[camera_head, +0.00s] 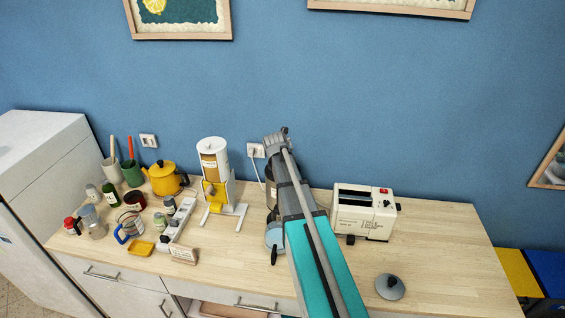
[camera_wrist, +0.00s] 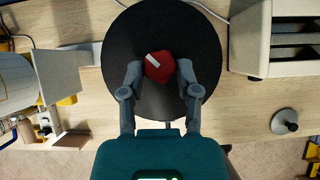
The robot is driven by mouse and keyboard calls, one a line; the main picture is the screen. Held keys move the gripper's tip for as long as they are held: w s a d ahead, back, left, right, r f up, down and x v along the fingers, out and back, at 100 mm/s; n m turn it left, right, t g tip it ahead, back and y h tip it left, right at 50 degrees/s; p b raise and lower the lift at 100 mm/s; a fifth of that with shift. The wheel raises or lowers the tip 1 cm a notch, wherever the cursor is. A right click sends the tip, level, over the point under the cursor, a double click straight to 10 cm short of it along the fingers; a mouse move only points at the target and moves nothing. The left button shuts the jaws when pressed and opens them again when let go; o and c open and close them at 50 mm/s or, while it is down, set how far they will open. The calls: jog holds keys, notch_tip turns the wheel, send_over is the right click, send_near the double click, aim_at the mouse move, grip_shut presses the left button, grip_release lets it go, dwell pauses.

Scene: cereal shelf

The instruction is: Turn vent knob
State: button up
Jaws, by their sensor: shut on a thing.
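A red round knob (camera_wrist: 158,67) with a white mark sits on a black round top (camera_wrist: 162,22) in the wrist view. My gripper (camera_wrist: 160,72) has one finger on each side of the knob and is shut on it. The white mark slants across the knob. In the head view my arm covers most of the appliance under my gripper (camera_head: 275,140). Only part of its dark body and a glass-like pot (camera_head: 274,236) show there, and the knob is hidden.
A cream toaster (camera_head: 364,212) stands to the right, with a grey lid (camera_head: 390,287) in front of it. A white and yellow dispenser (camera_head: 214,175) stands to the left. A yellow kettle (camera_head: 166,178) and several cups and jars crowd the counter's left end.

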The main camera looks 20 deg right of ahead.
jog(key=shift+d+n+y, duration=0.1)
jog(key=shift+n+y, duration=0.3)
jog(key=shift+n, duration=0.4)
jog(key=o, duration=0.8)
jog(key=shift+c, duration=0.2)
jog(key=shift+r, duration=0.1)
notch_tip(320, 180, up, 6)
jog(key=p, duration=0.6)
